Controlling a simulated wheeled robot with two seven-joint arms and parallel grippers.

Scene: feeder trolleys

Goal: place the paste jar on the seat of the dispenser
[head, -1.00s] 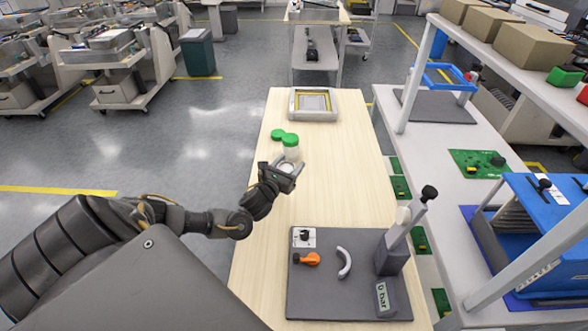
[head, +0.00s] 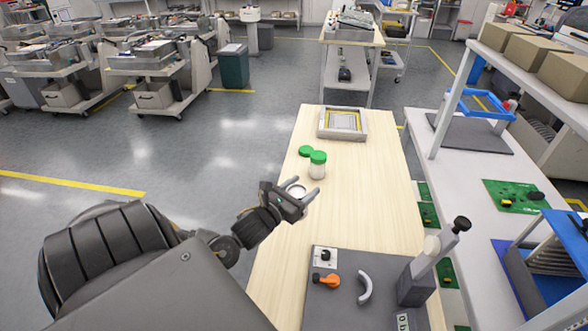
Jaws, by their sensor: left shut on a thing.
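My left gripper (head: 304,190) is shut on a small white round thing (head: 296,189), seemingly an open jar, mostly hidden by the fingers. Just behind it a whitish jar with a green lid (head: 317,166) stands upright on the wooden table, apart from the gripper. A loose green lid (head: 305,151) lies beside that jar. The dispenser (head: 417,281) is a grey block with a slanted pale part and a black knob, on a dark base plate (head: 340,315) at the near end. I cannot tell which part is its seat. A pale curved piece (head: 365,288) is on the plate. My right gripper is not in view.
The wooden table (head: 375,195) is clear between the jars and the dark plate. An orange knob (head: 328,280) and a white switch plate (head: 325,257) sit on the plate's left. A grey framed tray (head: 342,124) is at the far end. A white bench stands right.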

